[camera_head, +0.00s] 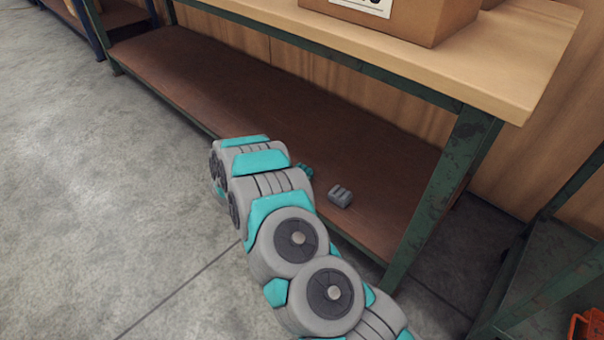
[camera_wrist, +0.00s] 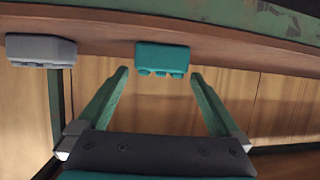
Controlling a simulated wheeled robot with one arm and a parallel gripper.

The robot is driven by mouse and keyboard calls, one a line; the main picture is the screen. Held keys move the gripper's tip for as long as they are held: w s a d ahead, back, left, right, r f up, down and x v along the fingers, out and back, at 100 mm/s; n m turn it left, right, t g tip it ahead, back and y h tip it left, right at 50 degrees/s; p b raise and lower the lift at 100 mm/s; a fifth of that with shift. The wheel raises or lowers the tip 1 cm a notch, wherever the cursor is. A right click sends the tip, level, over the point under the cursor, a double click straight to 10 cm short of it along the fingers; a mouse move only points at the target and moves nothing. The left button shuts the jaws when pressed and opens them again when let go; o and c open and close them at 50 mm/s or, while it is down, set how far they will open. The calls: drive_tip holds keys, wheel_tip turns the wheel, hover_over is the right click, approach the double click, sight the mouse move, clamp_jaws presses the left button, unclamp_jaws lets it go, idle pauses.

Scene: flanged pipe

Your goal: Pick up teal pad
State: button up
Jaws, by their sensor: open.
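The teal pad (camera_head: 306,170) lies on the brown lower shelf (camera_head: 270,120) of the workbench, near its front edge. In the head view my arm partly hides it. In the wrist view the teal pad (camera_wrist: 162,56) is near the top centre, with small bumps along one side. My gripper (camera_wrist: 160,73) is open and empty in the wrist view. The pad appears between and just beyond its two green fingertips, with no visible contact. The head view does not clearly show the fingers.
A grey pad (camera_head: 340,197) lies on the shelf to the right of the teal one; it also shows at upper left in the wrist view (camera_wrist: 40,50). A green bench leg (camera_head: 440,195) stands to the right. The wooden bench top (camera_head: 490,75) overhangs the shelf.

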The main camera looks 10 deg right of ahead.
sight(303, 168)
drive_tip(key=x, duration=0.5)
drive_tip(key=r+x, duration=0.1)
drive_tip(key=x, duration=0.1)
drive_tip(key=shift+w+d+f, duration=0.15)
drive_tip(key=shift+w+d, duration=0.1)
drive_tip(key=shift+w, duration=0.05)
drive_tip(key=shift+c, duration=0.2)
drive_tip(key=c, duration=1)
drive_tip(key=shift+c, duration=0.2)
